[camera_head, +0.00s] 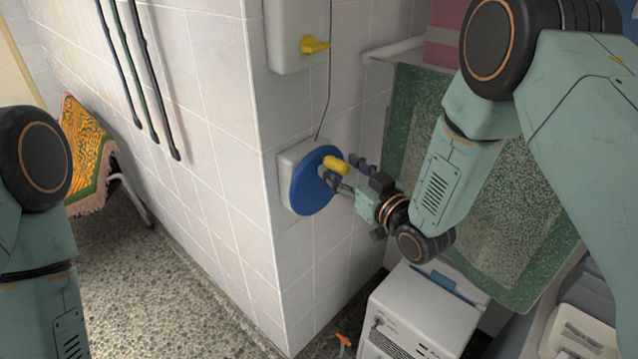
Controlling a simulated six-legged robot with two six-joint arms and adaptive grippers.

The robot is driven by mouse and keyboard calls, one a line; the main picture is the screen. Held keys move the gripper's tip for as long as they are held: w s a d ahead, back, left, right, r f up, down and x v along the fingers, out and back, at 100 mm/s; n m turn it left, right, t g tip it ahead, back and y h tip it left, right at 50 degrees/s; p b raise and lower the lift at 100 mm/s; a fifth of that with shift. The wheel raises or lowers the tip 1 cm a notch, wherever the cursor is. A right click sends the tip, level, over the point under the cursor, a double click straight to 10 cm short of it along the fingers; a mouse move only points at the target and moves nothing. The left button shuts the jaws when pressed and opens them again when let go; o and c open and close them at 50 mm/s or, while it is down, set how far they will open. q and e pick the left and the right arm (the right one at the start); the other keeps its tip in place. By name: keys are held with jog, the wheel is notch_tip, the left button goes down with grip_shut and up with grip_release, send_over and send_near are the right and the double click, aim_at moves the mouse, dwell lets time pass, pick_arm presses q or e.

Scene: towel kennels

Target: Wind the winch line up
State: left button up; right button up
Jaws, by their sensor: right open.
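The winch is a blue disc (311,185) on a pale housing, fixed to the white tiled wall near its corner. A yellow crank knob (337,164) sticks out from the disc's upper right. A thin dark line (328,95) runs down the wall to the top of the winch. My right gripper (345,172) is open at the knob, with its fingers close around or beside it; I cannot tell whether they touch it. My left arm shows at the left edge, but its gripper is out of view.
A white box with a yellow knob (314,45) hangs above the winch. A white machine (419,312) stands on the floor below my right arm. A green speckled panel (500,205) is behind that arm. An orange-green towel (88,150) hangs at the left.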

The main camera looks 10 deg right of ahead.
jog(key=d+p+v, duration=0.1)
jog(key=v, duration=0.5)
jog(key=shift+d+p, duration=0.35)
jog(key=shift+p, duration=0.05)
jog(key=shift+w+f, duration=0.1)
jog(key=s+d+f+m+g+h+b, duration=0.1)
jog(key=s+f+m+g+h+b, duration=0.2)
jog(key=s+f, duration=0.45)
jog(key=s+d+f+m+g+h, duration=0.15)
jog(key=s+f+g, duration=0.25)
jog(key=f, duration=0.7)
jog(key=s+d+f+g+h+b, duration=0.1)
jog(key=s+f+g+b, duration=0.3)
jog(key=s+f, duration=0.5)
jog(key=s+f+g+h+b, duration=0.2)
jog(key=s+f+g+b, duration=0.3)
jog(key=s+f, duration=0.5)
jog(key=s+b, duration=0.2)
jog(key=s, duration=0.5)
jog(key=shift+d+m+b, duration=0.3)
jog(key=shift+d+m, duration=0.05)
jog(key=shift+s+r, duration=0.1)
